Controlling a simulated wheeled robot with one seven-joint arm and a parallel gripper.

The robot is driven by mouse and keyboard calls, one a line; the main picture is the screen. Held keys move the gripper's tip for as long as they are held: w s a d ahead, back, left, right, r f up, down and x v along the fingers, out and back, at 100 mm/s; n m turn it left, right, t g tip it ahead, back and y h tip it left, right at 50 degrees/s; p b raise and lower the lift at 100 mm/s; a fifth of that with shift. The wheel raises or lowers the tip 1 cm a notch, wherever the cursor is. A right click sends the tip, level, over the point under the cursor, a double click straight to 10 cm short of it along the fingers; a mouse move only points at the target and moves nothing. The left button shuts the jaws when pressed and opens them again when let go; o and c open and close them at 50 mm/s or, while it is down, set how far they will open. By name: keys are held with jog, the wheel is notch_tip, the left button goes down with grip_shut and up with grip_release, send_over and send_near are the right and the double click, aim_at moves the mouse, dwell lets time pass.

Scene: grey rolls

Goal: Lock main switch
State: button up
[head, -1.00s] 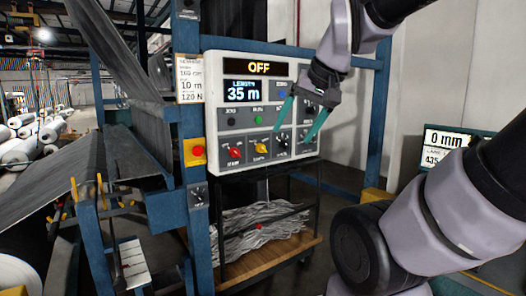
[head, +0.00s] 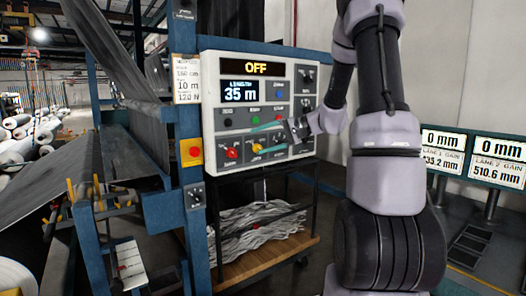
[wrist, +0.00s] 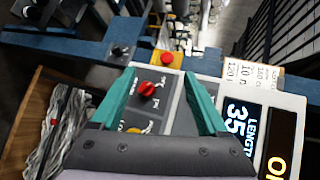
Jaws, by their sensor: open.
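A black rotary switch (head: 196,195) on a grey plate sits low on the blue post, left of the control panel (head: 222,99); it looks like the main switch, though its label is unreadable. It also shows in the wrist view (wrist: 120,51), beyond my fingertips. My gripper (head: 254,140) is open and empty in front of the panel's lower row, its teal fingers pointing left. In the wrist view my gripper (wrist: 158,74) has the red knob (wrist: 148,89) between its fingers in the picture; contact cannot be told. A yellow knob (wrist: 134,130) is partly hidden by the gripper.
A red push button (head: 194,152) on a yellow box sits above the rotary switch. The panel display (head: 258,67) reads OFF. A wooden-shelved cart (head: 270,257) with grey strips stands below. Lane displays (head: 497,160) stand at the right. Fabric machinery fills the left.

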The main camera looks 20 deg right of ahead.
aim_at(259, 149)
jog(key=w+d+f+m+t+h, duration=0.1)
jog(key=w+d+f+m+t, duration=0.1)
jog(key=w+d+f+t, duration=0.3)
jog(key=w+d+f+m+t, duration=0.25)
jog(key=w+d, duration=0.25)
jog(key=d, duration=0.3)
jog(key=x, duration=1)
jog(key=shift+a+f, duration=0.25)
jog(key=shift+a, duration=0.1)
jog(key=shift+w+n+g, duration=0.15)
jog(key=shift+n+g, duration=0.1)
grip_shut()
